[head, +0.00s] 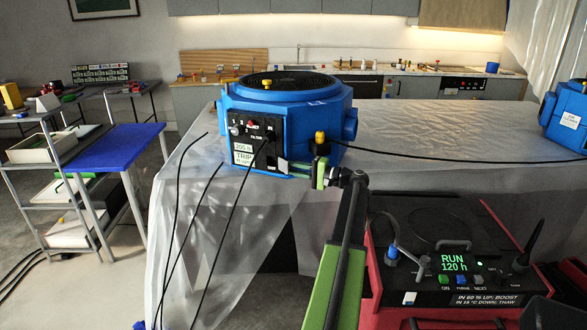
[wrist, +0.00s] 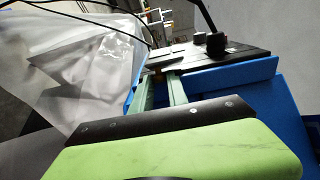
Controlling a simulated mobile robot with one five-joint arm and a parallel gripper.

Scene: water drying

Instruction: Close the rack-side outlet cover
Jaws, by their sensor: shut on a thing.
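The blue drying unit (head: 285,115) stands on the sheeted table, with a black control panel (head: 256,135) on its front. My gripper (head: 284,166) reaches in from the right to the panel's lower right edge. In the wrist view, the green fingers of my gripper (wrist: 158,75) meet the edge of the black panel (wrist: 215,62) beside the blue housing (wrist: 225,80). They are shut on a small part there, mostly hidden between the tips. I cannot tell whether this part is the rack-side outlet cover. No outlet cover can be clearly made out in either view.
Black cables hang across the panel and table front. A red case (head: 375,265) with a black console (head: 450,270) reading RUN 120 h stands at right. Another blue unit (head: 565,115) sits at the table's far right. A metal rack (head: 80,215) stands left. Clear sheeting (head: 420,125) covers the table.

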